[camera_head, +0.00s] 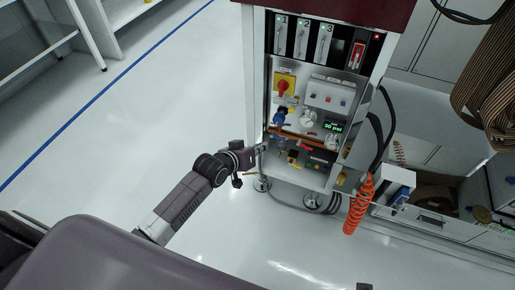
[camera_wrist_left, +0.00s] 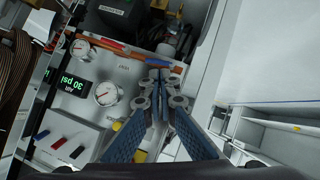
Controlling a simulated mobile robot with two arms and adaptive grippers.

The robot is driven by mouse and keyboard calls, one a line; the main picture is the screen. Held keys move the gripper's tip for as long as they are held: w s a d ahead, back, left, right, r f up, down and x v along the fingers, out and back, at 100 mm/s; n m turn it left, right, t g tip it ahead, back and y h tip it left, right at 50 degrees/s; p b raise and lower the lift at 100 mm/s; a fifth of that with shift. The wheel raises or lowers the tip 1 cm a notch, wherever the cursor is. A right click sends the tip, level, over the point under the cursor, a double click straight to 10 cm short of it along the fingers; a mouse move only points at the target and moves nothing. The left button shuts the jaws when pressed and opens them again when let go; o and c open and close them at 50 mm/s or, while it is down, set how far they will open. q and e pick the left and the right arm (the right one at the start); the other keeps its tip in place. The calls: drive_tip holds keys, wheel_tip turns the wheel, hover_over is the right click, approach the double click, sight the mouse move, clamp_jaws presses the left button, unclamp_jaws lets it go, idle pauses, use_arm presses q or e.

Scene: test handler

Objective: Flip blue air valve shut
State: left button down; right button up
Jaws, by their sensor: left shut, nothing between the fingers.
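A blue valve part (camera_head: 279,118) shows on the front panel of the handler cabinet, left of a white gauge and just above an orange pipe (camera_head: 300,136). My left gripper (camera_head: 263,147) is at the cabinet's left edge, a little below and left of the blue part. In the wrist view the left gripper (camera_wrist_left: 160,76) is shut and empty, its fingertips close to the orange pipe (camera_wrist_left: 108,44). The fingers cover part of the panel there, so I cannot tell whether they touch the valve. My right gripper is not in view.
The panel carries a red knob on a yellow plate (camera_head: 284,85), gauges (camera_wrist_left: 107,93) and a green display (camera_wrist_left: 70,86). A coiled orange hose (camera_head: 357,205) hangs at the right, beside black cables. The floor left of the cabinet is clear.

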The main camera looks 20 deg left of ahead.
use_arm(q)
drive_tip(key=shift+v, duration=1.3)
drive_tip(key=shift+s, duration=0.1)
